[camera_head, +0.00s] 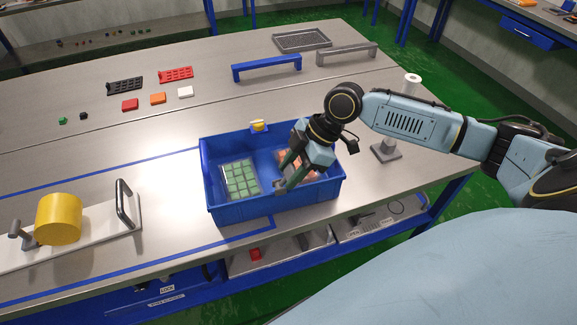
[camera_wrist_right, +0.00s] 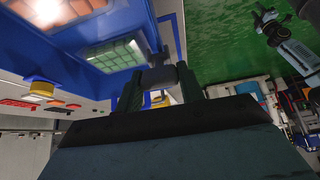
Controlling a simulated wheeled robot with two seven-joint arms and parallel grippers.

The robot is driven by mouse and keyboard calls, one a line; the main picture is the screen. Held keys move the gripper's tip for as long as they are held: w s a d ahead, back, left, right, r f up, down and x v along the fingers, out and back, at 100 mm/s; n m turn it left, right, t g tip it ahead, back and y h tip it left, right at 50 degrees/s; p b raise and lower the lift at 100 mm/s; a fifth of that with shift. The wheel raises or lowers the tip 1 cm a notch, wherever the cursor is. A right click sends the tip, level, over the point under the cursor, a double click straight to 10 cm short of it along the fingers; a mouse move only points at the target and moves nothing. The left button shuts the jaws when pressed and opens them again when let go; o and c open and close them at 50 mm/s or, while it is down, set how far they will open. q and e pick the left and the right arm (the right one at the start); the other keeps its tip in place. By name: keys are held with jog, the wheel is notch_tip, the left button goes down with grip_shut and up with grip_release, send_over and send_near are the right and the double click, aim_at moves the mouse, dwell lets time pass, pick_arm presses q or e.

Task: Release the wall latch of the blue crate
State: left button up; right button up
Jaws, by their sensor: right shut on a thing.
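The blue crate (camera_head: 233,212) stands on the metal table, with a tray of green blocks (camera_head: 240,180) on its left side and orange blocks (camera_head: 297,163) on its right. A yellow part (camera_head: 258,126) sits at its far wall. My right gripper (camera_head: 284,179) reaches down at the crate, its fingers shut on a small grey piece, apparently the wall latch (camera_wrist_right: 158,76), at the near wall. In the right wrist view the dark green fingers (camera_wrist_right: 157,90) stand on both sides of this piece. Whether the latch is released I cannot tell.
A yellow drum (camera_head: 59,219) and a dark handle (camera_head: 124,204) are on a white board at left. A grey stand with a white roll (camera_head: 387,150) is right of the crate. Coloured blocks (camera_head: 158,98) and a blue handle bar (camera_head: 267,68) lie farther back.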

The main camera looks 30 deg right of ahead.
dwell(0.4)
jog(key=o, duration=1)
jog(key=shift+d, duration=0.1)
jog(key=v, duration=1.3)
jog(key=shift+s+d, duration=0.2)
jog(key=shift+d, duration=0.05)
jog(key=shift+f, duration=0.1)
